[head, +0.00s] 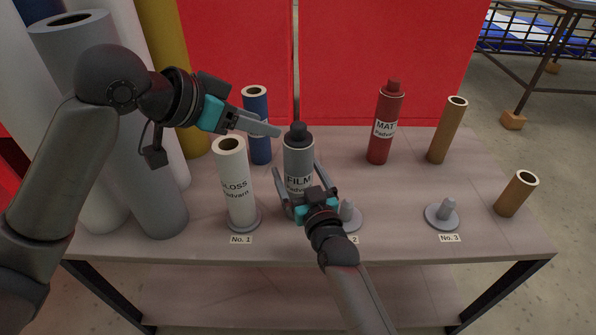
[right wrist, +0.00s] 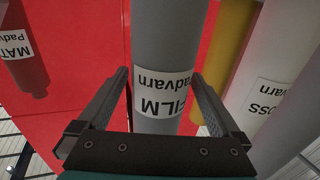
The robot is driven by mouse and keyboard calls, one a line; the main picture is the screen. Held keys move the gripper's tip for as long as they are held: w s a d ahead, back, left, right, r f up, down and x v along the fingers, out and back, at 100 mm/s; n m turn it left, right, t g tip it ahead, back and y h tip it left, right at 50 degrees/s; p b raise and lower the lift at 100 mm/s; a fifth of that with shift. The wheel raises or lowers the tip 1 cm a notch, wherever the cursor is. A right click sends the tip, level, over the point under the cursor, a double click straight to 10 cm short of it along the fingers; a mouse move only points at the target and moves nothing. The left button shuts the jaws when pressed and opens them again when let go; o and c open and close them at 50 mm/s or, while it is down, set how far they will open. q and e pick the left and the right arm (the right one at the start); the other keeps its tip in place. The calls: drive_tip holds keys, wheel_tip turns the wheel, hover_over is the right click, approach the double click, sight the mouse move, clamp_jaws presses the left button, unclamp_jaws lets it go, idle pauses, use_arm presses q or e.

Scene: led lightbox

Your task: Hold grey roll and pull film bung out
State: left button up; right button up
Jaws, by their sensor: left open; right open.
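The grey roll labelled FILM (head: 299,160) stands upright on the table in the head view, with a dark bung (head: 298,131) in its top. My right gripper (head: 298,180) is open, its fingers on either side of the roll's lower part. In the right wrist view the FILM roll (right wrist: 166,50) runs between the two open fingers (right wrist: 162,88), with a gap visible at the left finger. My left gripper (head: 278,130) is open at the height of the bung, just left of it. Whether its fingers touch the bung cannot be told.
A white GLOSS roll (head: 232,180) stands on base No. 1, close left. A blue roll (head: 257,125) stands behind it. A red MAT roll (head: 384,125) and brown tubes (head: 447,130) are at the right. Peg No. 3 (head: 443,213) is bare. Tall rolls (head: 150,190) crowd the left.

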drive_tip(key=shift+w, duration=0.1)
clamp_jaws()
drive_tip(key=c, duration=0.5)
unclamp_jaws()
drive_tip(key=c, duration=1)
idle(0.4)
